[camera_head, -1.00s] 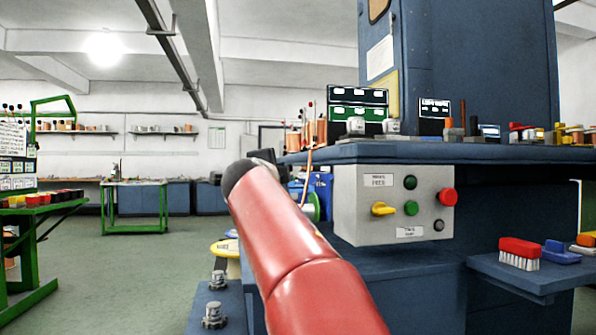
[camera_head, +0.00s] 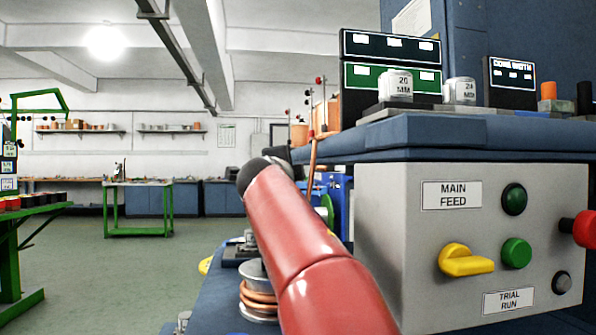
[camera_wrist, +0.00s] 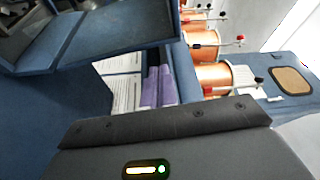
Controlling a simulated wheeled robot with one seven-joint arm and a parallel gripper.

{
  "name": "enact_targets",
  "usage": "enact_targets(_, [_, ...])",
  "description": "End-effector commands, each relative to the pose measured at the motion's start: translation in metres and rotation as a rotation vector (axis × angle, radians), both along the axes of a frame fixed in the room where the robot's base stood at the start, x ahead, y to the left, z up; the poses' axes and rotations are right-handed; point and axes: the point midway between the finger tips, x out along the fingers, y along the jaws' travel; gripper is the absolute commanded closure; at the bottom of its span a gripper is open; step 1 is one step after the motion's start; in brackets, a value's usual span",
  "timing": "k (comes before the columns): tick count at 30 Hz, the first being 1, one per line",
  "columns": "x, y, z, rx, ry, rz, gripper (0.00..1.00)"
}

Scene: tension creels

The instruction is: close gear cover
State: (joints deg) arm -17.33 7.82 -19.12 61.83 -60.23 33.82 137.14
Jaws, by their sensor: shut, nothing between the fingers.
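I cannot pick out the gear cover with certainty in either view. In the wrist view, blue sheet-metal panels (camera_wrist: 115,32) fill the upper left; I cannot tell whether one of them is the cover. My gripper (camera_wrist: 165,120) shows as a dark body with a lit indicator along the bottom of the wrist view. It is shut, with nothing seen held. In the head view my red arm reaches forward, left of the control box, and hides most of what is beyond it.
The grey control box (camera_head: 395,240) with a yellow switch (camera_head: 465,261) and red button (camera_head: 584,229) stands close on the right, under the blue machine top (camera_head: 430,132). Copper spools (camera_wrist: 203,42) line the upper middle of the wrist view. Open floor (camera_head: 125,285) lies left.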

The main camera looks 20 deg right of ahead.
Motion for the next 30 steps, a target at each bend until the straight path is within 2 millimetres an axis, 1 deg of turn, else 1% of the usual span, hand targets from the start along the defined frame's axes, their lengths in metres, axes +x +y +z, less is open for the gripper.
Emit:
enact_targets(5, [0.019, -0.012, 0.006, -0.003, 0.003, -0.004, 1.00])
enact_targets(12, [0.058, -0.035, 0.010, -0.002, 0.004, -0.004, 1.00])
enact_targets(18, [0.079, -0.047, 0.008, -0.001, 0.002, -0.002, 1.00])
enact_targets(23, [0.084, -0.050, 0.006, 0.000, 0.001, -0.001, 1.00])
enact_targets(30, [0.084, -0.050, 0.005, 0.000, 0.001, -0.001, 1.00])
